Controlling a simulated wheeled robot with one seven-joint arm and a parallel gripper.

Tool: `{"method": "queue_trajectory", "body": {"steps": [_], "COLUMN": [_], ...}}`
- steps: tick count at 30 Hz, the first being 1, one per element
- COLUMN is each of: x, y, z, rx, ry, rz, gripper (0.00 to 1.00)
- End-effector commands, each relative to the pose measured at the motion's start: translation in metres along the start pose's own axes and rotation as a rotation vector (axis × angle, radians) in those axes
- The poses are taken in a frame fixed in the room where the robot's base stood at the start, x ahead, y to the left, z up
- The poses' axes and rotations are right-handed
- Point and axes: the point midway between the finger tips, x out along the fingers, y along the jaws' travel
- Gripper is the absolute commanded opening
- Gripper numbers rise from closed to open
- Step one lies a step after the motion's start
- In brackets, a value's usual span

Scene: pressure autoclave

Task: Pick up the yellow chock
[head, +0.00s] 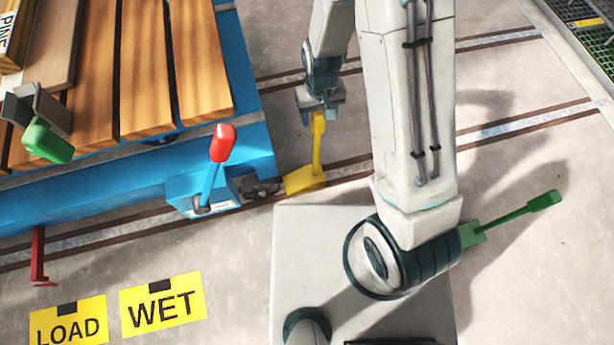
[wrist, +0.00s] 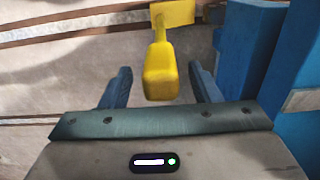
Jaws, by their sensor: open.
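The yellow chock (head: 306,178) has a wedge foot on the floor rail and an upright handle rising from it. It stands beside the blue cart's corner. My gripper (head: 320,112) is above it, around the top of the handle. In the wrist view the chock's handle end (wrist: 161,78) lies between the two blue fingers of my gripper (wrist: 162,85). A gap shows on each side of the handle, so the fingers are open and apart from it. The chock's foot (wrist: 174,13) shows at the top of the wrist view.
The blue cart (head: 100,200) with wooden slats stands at left. Its red-knobbed lever (head: 218,150) rises near the chock. Floor signs "LOAD" (head: 68,322) and "WET" (head: 163,307) lie at lower left. The floor at right is mostly clear.

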Motion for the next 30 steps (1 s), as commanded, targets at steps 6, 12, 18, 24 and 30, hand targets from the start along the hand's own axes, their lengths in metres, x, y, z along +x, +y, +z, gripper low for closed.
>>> {"method": "queue_trajectory", "body": {"steps": [6,12,18,24,30], "x": [0.0174,0.0165,0.0164,0.0163,0.0163], "y": [-0.0005,-0.0007,-0.0007,-0.0007,-0.0006], "z": [0.0,0.0,0.0001,0.0001,0.0001], "rx": [0.0,-0.001,-0.001,-0.001,-0.001], "ry": [0.0,0.0,0.0,0.0,0.0], "rz": [0.0,0.0,0.0,0.0,0.0], "gripper": [0.56,0.37,0.0,0.0,0.0]}}
